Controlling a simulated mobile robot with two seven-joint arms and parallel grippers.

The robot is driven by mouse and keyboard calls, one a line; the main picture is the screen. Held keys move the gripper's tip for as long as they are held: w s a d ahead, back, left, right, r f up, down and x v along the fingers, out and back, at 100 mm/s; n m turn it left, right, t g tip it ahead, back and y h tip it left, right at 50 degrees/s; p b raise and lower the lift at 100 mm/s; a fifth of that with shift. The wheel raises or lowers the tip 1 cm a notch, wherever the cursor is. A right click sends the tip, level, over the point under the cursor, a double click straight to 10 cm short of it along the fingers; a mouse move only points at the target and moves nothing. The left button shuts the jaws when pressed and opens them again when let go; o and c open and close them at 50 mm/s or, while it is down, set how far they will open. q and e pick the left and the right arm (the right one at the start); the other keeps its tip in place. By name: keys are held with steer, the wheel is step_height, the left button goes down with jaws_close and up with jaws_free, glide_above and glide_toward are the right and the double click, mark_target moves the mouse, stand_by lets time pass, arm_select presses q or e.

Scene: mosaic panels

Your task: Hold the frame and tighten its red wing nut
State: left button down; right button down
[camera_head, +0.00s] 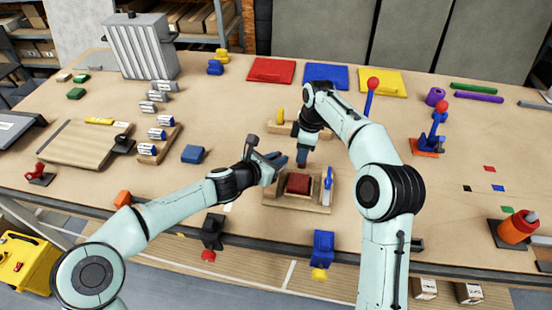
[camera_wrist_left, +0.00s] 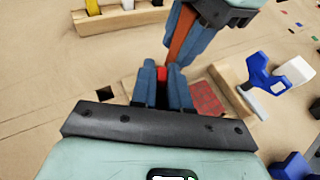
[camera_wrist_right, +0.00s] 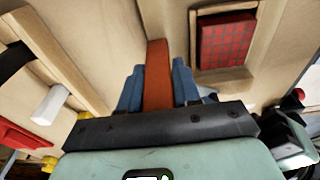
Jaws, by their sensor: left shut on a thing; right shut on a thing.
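The wooden frame (camera_head: 270,198) lies on the bench around a red panel (camera_head: 298,184), which shows a grid of lines in the right wrist view (camera_wrist_right: 226,42). My left gripper (camera_head: 278,160) is at the frame's upper left, shut on a small red piece (camera_wrist_left: 162,73) that looks like the wing nut; the fingers hide most of it. My right gripper (camera_head: 302,157) points down beside it, shut on an orange-brown bar (camera_wrist_right: 158,72). The bar also shows in the left wrist view (camera_wrist_left: 182,38). Whether the bar touches the frame cannot be told.
A blue clamp (camera_head: 327,179) stands at the frame's right side. A wooden rack (camera_head: 286,128) lies behind my grippers. A blue block (camera_head: 193,154) is to the left. Red (camera_head: 272,70), blue (camera_head: 326,75) and yellow (camera_head: 381,83) trays line the back.

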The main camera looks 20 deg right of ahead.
arm_select(q)
steer(key=shift+s+d+f+m+g, duration=0.2)
steer(key=shift+s+f+m+g, duration=0.05)
steer(key=shift+f+m+g, duration=0.1)
steer(key=shift+w+a+r+m+g+h, duration=0.1)
steer(key=shift+r+m+g+h, duration=0.25)
steer(key=shift+m+g+h, duration=0.4)
steer(key=m+g, duration=0.1)
steer(key=g, duration=0.1)
steer(key=m+g, duration=0.1)
steer(key=m, duration=0.1)
steer(key=m+g, duration=0.1)
steer(key=g, duration=0.1)
steer(key=shift+s+m+g, duration=0.3)
steer(key=shift+m, duration=0.1)
steer(key=shift+r+m+g+y, duration=0.15)
steer(key=shift+m+g+y, duration=0.2)
steer(key=shift+m+g, duration=0.95)
steer(key=shift+s, duration=0.1)
steer(key=shift+s+a+m+g, duration=0.1)
steer(key=shift+s+m+g, duration=0.1)
steer(key=shift+m+g, duration=0.35)
steer(key=c, duration=1.2)
jaws_free()
steer(key=shift+y, duration=0.3)
